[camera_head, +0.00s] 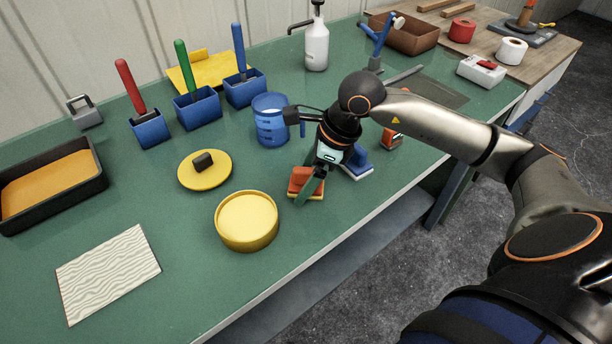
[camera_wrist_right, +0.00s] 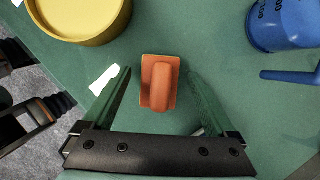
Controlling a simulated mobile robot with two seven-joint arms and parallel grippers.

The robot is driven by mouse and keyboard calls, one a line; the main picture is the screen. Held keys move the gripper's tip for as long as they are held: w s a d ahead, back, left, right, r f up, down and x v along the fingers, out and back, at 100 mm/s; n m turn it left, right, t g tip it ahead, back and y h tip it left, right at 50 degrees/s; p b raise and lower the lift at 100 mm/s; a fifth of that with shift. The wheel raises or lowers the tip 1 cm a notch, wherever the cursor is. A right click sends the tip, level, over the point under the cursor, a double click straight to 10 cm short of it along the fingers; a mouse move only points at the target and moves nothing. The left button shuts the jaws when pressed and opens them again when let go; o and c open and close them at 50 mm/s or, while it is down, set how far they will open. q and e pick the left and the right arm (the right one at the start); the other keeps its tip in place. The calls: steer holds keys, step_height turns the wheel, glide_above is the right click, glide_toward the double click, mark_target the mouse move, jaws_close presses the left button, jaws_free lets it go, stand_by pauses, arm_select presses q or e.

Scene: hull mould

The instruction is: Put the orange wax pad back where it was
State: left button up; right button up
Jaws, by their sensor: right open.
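The orange wax pad (camera_head: 298,183) lies on the green table near its front edge, just right of the round yellow tin. In the right wrist view the orange wax pad (camera_wrist_right: 159,82) shows from above, with a raised rounded grip on a flat base. My right gripper (camera_head: 308,186) is over it. In the right wrist view the fingers of this gripper (camera_wrist_right: 160,90) are spread, one to each side of the pad, with gaps between. They do not hold it. In the head view a finger partly hides the pad.
The yellow tin (camera_head: 247,221) stands close left of the pad. A yellow lid (camera_head: 205,170) lies farther left. The table front between tin and wavy sheet (camera_head: 108,273) is clear.

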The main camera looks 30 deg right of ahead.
steer(key=shift+r, duration=0.2)
steer(key=shift+d+r, duration=0.1)
steer(key=shift+r, duration=0.2)
steer(key=v, duration=1.1)
steer(key=shift+p, duration=0.3)
steer(key=shift+s+r, duration=0.1)
